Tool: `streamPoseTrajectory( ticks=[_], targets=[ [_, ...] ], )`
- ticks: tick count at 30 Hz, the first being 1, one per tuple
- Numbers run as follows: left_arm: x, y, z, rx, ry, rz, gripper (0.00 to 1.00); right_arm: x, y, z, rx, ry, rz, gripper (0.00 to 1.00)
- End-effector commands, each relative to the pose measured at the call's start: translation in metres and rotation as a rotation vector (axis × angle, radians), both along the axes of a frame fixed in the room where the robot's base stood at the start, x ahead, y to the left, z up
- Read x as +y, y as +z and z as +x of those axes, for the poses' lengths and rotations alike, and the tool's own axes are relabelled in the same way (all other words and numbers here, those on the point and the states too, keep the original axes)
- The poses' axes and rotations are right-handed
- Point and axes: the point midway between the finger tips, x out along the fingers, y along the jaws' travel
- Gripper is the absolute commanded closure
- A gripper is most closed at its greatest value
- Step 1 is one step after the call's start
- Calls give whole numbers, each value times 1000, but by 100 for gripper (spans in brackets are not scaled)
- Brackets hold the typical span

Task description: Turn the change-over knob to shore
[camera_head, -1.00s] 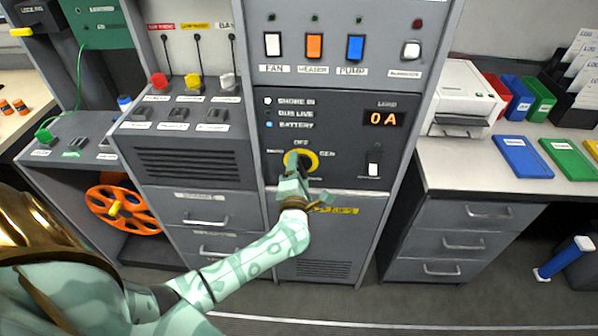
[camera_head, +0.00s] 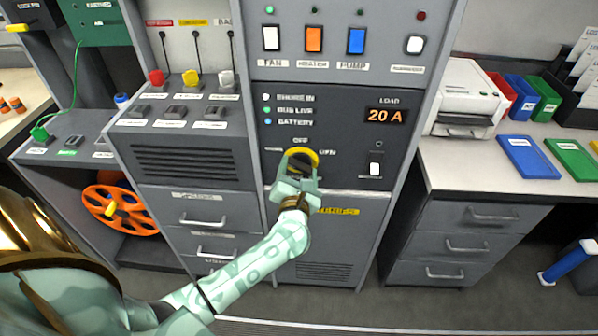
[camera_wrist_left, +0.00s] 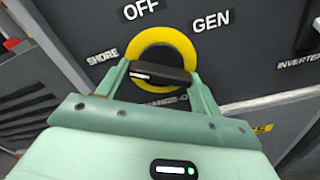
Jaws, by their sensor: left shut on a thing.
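The change-over knob (camera_head: 303,160) is a black bar handle in a yellow ring on the dark panel, with OFF above it and GEN to its right. In the left wrist view the knob's bar (camera_wrist_left: 163,73) lies nearly level, in line with the SHORE side. My left gripper (camera_head: 298,172) is shut on the bar, one finger at each end. The wrist view also shows the left gripper (camera_wrist_left: 160,78). The gripper hides the lower part of the ring and a label below it. My right gripper is not in view.
The load display (camera_head: 386,115) reads 20 A. The BUS LIVE lamp (camera_head: 266,110) is green. A white switch (camera_head: 375,169) sits right of the knob. Fan, heater and pump switches (camera_head: 314,39) stand above. A drawer unit (camera_head: 465,240) is at the right.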

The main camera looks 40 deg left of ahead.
Motion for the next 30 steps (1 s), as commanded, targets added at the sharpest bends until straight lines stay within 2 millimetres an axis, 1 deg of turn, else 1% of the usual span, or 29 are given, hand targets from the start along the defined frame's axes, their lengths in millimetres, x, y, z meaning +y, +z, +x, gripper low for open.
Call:
streamPoseTrajectory(
  ticks=[1,16,17,18,19,27,30],
  targets=[
    [-1,-5,-2,4,0,-11,57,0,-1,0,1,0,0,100],
    [-1,-5,-2,-5,-1,-27,57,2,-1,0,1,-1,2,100],
    [-1,-5,-2,-5,-1,-27,29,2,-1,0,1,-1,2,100],
    [-1,-5,-2,-5,-1,-27,18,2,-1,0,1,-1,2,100],
    [-1,-4,-1,-5,0,-26,13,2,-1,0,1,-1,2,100],
    [-1,-2,-1,-9,0,-22,13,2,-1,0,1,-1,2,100],
    [-4,-1,-6,-9,-1,-22,13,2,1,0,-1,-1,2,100]
  ],
)
